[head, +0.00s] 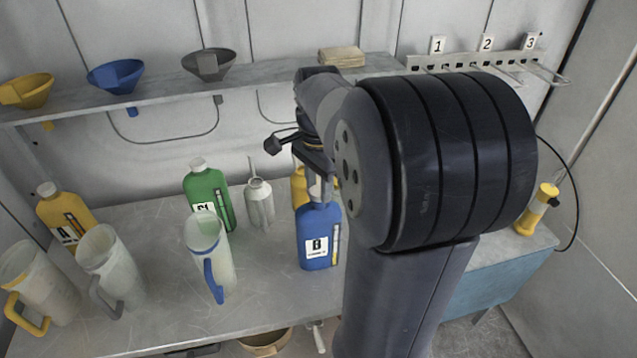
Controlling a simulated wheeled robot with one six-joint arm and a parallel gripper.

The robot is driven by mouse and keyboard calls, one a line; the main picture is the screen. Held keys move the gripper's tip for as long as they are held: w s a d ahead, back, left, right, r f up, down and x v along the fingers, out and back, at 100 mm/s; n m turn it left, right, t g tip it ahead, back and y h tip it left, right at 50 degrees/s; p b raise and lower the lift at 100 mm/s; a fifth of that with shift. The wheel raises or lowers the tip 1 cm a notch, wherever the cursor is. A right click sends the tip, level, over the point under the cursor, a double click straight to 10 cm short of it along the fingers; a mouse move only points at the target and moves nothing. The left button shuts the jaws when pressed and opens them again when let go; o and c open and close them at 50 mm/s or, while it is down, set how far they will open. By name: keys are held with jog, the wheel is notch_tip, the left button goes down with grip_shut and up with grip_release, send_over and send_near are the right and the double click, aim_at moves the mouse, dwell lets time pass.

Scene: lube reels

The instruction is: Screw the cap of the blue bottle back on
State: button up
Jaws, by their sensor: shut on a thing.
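The blue bottle (312,262) stands upright on the bench, with a white label marked B and a level strip on its right side. My gripper (318,186) is directly above it, pointing down at its neck. It is shut on the pale cap (317,194), which is at the mouth of the bottle. The fingers and arm partly hide the cap, so I cannot tell whether it sits on the thread.
A yellow bottle (298,188) stands just behind the blue one. To the left are a metal oil can (260,205), a green bottle (207,185) and a blue-handled jug (206,250). Funnels stand on the shelf (160,88) above. My arm hides the bench's right part.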

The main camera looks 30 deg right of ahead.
jog(key=shift+f, duration=0.45)
dwell(0.5)
jog(key=m, duration=0.4)
jog(key=shift+m+p, duration=0.3)
jog(key=shift+m, duration=0.1)
jog(key=shift+m, duration=0.3)
jog(key=m+p, duration=0.1)
jog(key=m, duration=0.4)
jog(key=m, duration=0.4)
jog(key=shift+m+p, duration=0.4)
jog(key=shift+f, duration=0.1)
